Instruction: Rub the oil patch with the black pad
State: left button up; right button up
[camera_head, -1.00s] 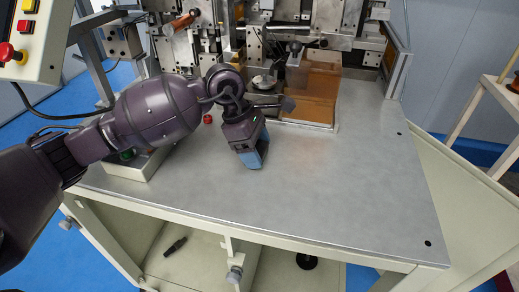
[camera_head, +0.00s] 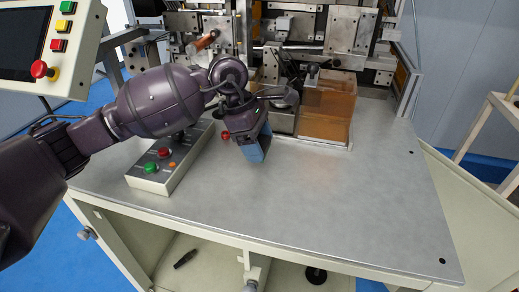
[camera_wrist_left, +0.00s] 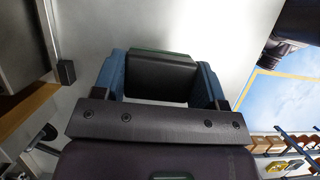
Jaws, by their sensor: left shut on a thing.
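My left gripper (camera_head: 255,152) is over the grey metal tabletop, in front of the winding machine. Its blue fingers are shut on the black pad (camera_wrist_left: 160,78), which has a dark green edge and fills the space between the fingers in the left wrist view. In the head view the fingers hide most of the pad, and I cannot tell whether it touches the top. I cannot make out the oil patch clearly in either current view. My right gripper is not in view.
The winding machine (camera_head: 295,22) and an amber box (camera_head: 328,108) stand behind the gripper. A button box (camera_head: 150,180) is to its left, beneath my arm. The tabletop (camera_head: 340,205) is clear to the front and right.

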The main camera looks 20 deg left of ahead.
pick_arm(q)
jog(key=shift+r+p, duration=0.3)
jog(key=shift+r, duration=0.85)
